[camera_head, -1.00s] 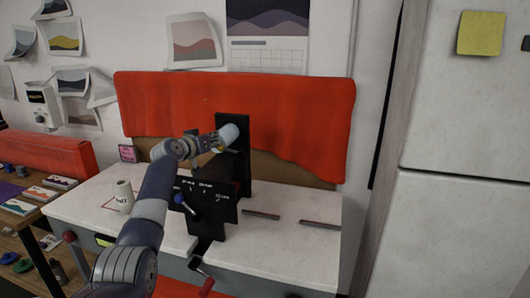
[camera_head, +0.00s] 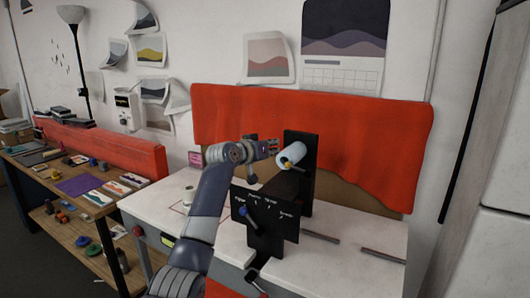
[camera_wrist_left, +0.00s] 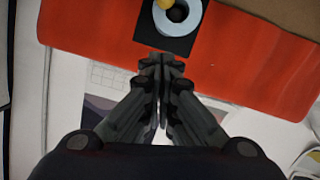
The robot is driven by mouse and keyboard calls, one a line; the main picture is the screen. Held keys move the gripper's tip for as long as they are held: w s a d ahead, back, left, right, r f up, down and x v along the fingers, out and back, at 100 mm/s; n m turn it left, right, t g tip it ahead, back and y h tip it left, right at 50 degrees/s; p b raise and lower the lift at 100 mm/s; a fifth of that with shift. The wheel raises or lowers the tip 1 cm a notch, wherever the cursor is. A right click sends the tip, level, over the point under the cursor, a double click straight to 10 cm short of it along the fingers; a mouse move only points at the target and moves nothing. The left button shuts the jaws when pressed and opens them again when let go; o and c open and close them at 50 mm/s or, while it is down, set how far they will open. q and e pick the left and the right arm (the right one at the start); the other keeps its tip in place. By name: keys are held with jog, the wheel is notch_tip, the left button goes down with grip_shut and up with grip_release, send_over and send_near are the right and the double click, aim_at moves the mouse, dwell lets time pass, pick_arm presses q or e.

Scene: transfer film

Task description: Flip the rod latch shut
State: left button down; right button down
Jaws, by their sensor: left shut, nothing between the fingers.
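A pale blue roll (camera_head: 292,154) sits on the upper part of a black upright plate (camera_head: 300,183). A small yellow piece (camera_head: 287,165) shows at the roll's near end and may be the latch; its position is too small to tell. In the wrist view the roll is a pale ring (camera_wrist_left: 185,25) around a dark hub, with the yellow piece (camera_wrist_left: 166,3) at the top edge. My left gripper (camera_head: 273,147) is left of the roll, shut and empty. In the wrist view its fingertips (camera_wrist_left: 163,60) meet just below the ring. My right gripper is out of view.
A black panel with white marks and a blue-knobbed lever (camera_head: 265,220) stands in front of the upright. An orange-red cloth (camera_head: 370,140) hangs behind. The white bench top (camera_head: 345,262) is mostly clear at right, with two dark slots. A wooden side table (camera_head: 85,210) holds small items at left.

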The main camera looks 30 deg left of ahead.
pick_arm(q)
jog(key=b+v, duration=0.1)
jog(key=v, duration=0.3)
jog(key=shift+s+a+r, duration=0.1)
jog(key=shift+s, duration=0.2)
dwell(0.5)
